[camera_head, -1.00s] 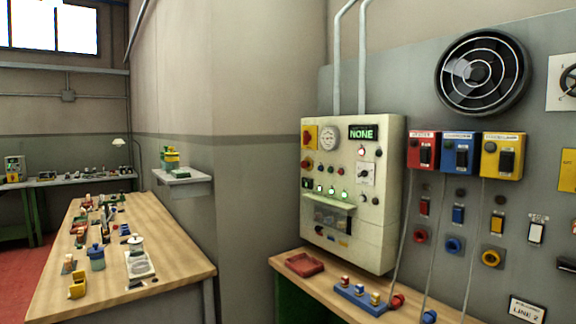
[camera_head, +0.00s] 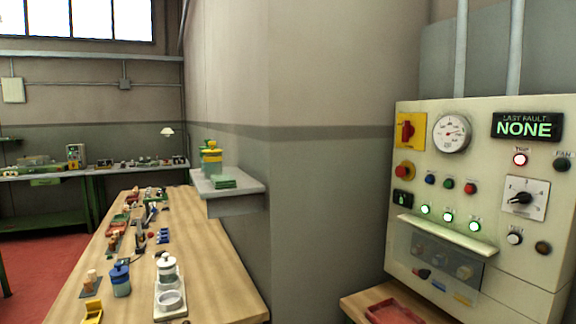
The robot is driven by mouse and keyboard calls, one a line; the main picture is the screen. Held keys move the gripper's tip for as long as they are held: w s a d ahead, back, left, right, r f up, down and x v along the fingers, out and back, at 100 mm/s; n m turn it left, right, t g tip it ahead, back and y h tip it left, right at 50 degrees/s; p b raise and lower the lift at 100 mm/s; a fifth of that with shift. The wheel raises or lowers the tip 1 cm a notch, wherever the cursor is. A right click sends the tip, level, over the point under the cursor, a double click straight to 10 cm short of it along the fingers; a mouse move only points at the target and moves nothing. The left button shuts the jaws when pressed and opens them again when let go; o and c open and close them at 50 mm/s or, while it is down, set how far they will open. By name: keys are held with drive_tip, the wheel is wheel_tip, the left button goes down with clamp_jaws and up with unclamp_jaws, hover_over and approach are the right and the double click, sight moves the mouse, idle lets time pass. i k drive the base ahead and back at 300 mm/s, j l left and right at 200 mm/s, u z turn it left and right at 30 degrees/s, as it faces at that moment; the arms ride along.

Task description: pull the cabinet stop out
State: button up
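The cream control cabinet (camera_head: 460,190) hangs on the wall at the right of the head view. I cannot tell whether the button is pressed in or out. My gripper is not in view.
A wooden bench (camera_head: 205,250) with several small items runs along the left. A grey wall shelf (camera_head: 228,186) with green and yellow items juts from the wall corner. A red tray (camera_head: 392,312) lies on the bench below the cabinet. Red floor (camera_head: 40,265) shows at far left.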

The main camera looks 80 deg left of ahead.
sight(401, 171)
drive_tip(key=u, duration=1.65)
